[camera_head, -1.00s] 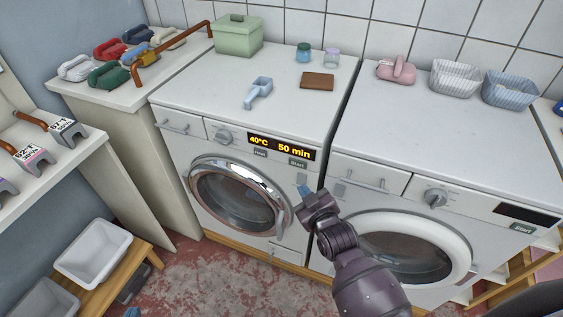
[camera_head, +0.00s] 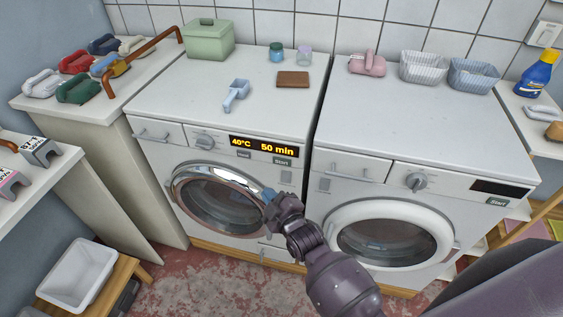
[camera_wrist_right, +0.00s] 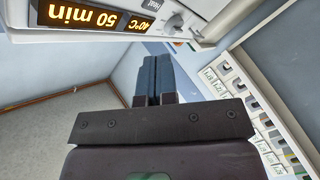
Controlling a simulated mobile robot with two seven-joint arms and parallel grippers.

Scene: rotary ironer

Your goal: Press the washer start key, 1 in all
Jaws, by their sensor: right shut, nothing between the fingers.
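The washer is the left front-loading machine (camera_head: 150,160), with a round chrome-rimmed door. Its lit display (camera_head: 262,147) reads 40°C and 50 min; it also shows upside down in the right wrist view (camera_wrist_right: 100,18). The grey start key (camera_head: 282,162) sits just below the display's right part. The shut fingers also show in the right wrist view (camera_wrist_right: 152,75), apart from the panel. The start key is not clear there. My left gripper is not in view.
A second white machine (camera_head: 350,165) with a dark display and its own Start key stands to the right. A blue scoop (camera_head: 236,93), brown block (camera_head: 293,79) and green box (camera_head: 208,40) lie on the washer top. A white basin (camera_head: 78,275) stands lower left.

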